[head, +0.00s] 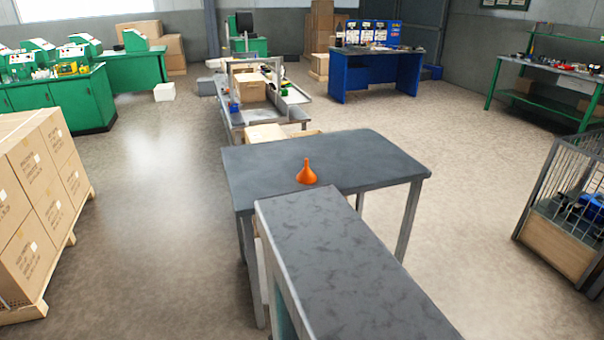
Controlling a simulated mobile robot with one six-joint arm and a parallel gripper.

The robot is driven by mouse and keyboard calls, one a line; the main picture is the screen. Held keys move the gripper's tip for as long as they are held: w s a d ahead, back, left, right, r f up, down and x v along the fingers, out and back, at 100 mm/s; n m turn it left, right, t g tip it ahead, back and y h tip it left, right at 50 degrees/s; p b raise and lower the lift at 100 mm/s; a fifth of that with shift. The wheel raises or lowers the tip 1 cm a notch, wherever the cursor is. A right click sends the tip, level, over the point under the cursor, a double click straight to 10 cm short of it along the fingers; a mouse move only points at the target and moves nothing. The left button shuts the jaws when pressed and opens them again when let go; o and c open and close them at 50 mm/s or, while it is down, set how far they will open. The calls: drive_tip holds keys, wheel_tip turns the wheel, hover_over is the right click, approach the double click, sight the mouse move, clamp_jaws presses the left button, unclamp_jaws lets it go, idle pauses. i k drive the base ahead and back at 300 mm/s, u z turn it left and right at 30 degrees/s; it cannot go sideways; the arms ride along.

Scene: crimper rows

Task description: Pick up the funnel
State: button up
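An orange funnel (307,174) stands on the dark grey top of a table (375,160), with its wide mouth down and its narrow spout pointing up. It is near the table's front edge, close to the far end of a long grey surface (345,260) in the foreground. Nothing touches the funnel from above. My gripper is not in view.
Stacked cardboard boxes (35,185) on a pallet stand at the left. A wire cage (570,205) stands at the right. A conveyor line with boxes (250,90) lies behind the table. The floor on both sides of the table is open.

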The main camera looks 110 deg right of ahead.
sight(306, 176)
drive_tip(key=u, duration=0.05)
drive_tip(key=k, duration=0.75)
drive_tip(key=z, duration=0.7)
drive_tip(key=k, duration=0.75)
drive_tip(key=z, duration=0.65)
drive_tip(key=i, duration=0.6)
drive_tip(key=z, duration=0.15)
drive_tip(key=k, duration=0.55)
drive_tip(key=u, duration=0.1)
